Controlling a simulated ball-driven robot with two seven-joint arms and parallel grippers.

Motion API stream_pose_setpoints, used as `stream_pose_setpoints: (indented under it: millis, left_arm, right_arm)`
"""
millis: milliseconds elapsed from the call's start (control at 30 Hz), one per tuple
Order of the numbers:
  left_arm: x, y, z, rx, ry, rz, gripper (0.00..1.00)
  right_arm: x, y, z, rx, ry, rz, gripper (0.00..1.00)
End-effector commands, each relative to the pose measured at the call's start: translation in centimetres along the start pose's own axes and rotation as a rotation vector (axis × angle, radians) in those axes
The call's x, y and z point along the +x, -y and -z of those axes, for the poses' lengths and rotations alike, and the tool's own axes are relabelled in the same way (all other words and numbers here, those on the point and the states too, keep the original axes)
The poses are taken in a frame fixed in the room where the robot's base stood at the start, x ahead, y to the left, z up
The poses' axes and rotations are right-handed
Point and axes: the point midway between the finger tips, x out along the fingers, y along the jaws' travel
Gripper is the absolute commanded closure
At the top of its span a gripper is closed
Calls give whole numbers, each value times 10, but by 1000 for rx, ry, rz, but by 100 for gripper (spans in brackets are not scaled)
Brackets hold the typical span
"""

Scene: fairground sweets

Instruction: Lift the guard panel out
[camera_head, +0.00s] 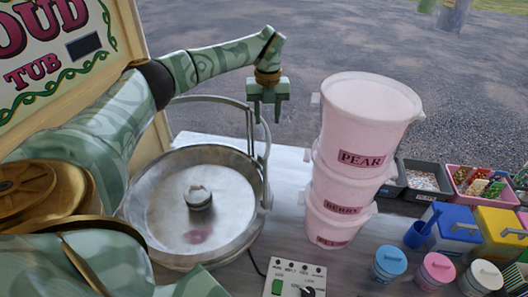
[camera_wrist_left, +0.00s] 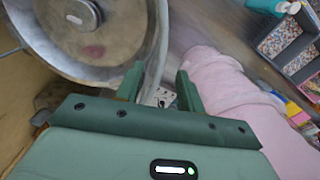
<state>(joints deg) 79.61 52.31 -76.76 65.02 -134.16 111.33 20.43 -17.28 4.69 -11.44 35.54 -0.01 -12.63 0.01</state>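A round metal tub (camera_head: 135,205) with a central hub (camera_head: 198,197) stands on the pale counter. A thin grey metal frame, which looks like the guard panel (camera_head: 250,135), rises along its back and right side; any pane in it is too clear to make out. My left gripper (camera_head: 268,117) points down just above the frame's right end. Its fingers are apart in the left wrist view (camera_wrist_left: 160,88), with a grey curved metal strip showing behind the gap. I cannot tell whether they touch it. I see nothing held. My right gripper is out of view.
A stack of pink tubs (camera_head: 365,115) labelled PEAR and BERRY stands close right of the gripper. A control box (camera_head: 295,277) sits in front. Several lidded jars, coloured bins and a topping tray (camera_head: 425,180) fill the right. A signboard (camera_head: 60,55) stands at left.

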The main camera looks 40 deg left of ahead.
Motion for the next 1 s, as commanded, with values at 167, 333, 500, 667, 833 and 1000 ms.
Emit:
stream_pose_setpoints:
  millis: [167,333,500,667,833,1000]
  left_arm:
    - [33,0,1,1,-2,-1,62]
    - [45,1,0,0,-1,0,62]
    - [73,2,0,1,-3,-1,62]
    - [91,2,0,-1,0,0,62]
    - [93,2,-1,-1,2,1,62]
    - [92,2,-1,-1,2,1,90]
  right_arm:
    - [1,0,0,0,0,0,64]
    - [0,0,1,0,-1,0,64]
    - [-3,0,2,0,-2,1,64]
    - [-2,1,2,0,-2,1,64]
    - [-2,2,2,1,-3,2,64]
    - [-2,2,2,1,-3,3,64]
